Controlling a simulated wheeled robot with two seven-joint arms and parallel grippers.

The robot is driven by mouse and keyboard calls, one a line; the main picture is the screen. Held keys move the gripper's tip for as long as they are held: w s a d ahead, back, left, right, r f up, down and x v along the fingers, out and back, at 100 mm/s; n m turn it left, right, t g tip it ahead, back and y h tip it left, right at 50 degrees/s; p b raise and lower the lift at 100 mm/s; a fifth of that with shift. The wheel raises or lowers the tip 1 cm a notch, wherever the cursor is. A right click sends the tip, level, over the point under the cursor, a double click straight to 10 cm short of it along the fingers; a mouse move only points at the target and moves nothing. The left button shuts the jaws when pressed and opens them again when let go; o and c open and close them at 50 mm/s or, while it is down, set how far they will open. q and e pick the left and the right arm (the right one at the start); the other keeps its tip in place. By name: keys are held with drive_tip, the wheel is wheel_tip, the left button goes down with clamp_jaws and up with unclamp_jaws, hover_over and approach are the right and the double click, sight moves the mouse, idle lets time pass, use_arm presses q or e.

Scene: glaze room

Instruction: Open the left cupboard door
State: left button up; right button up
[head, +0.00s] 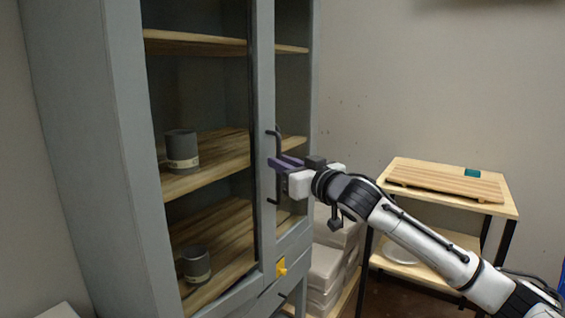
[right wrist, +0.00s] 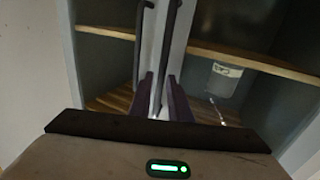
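The grey cupboard (head: 115,150) stands at the left. Its left cupboard door (head: 262,225) is glazed and looks shut, with a black bar handle (head: 278,146) near its right edge. My right gripper (head: 283,164) is at this handle, its purple fingers reaching in from the right. In the right wrist view, two dark bars run side by side. My fingers (right wrist: 160,95) stand apart on either side of one bar (right wrist: 167,45), with a narrow gap visible; firm contact cannot be seen. The other bar (right wrist: 138,45) lies outside the fingers. My left gripper is not in view.
A yellow piece (head: 281,267) is on the drawer front below. White stacked blocks (head: 325,270) and a wooden shelf unit (head: 400,170) stand to the right.

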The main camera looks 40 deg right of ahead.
drive_tip(key=shift+c, duration=0.3)
clamp_jaws()
drive_tip(key=shift+s, duration=0.25)
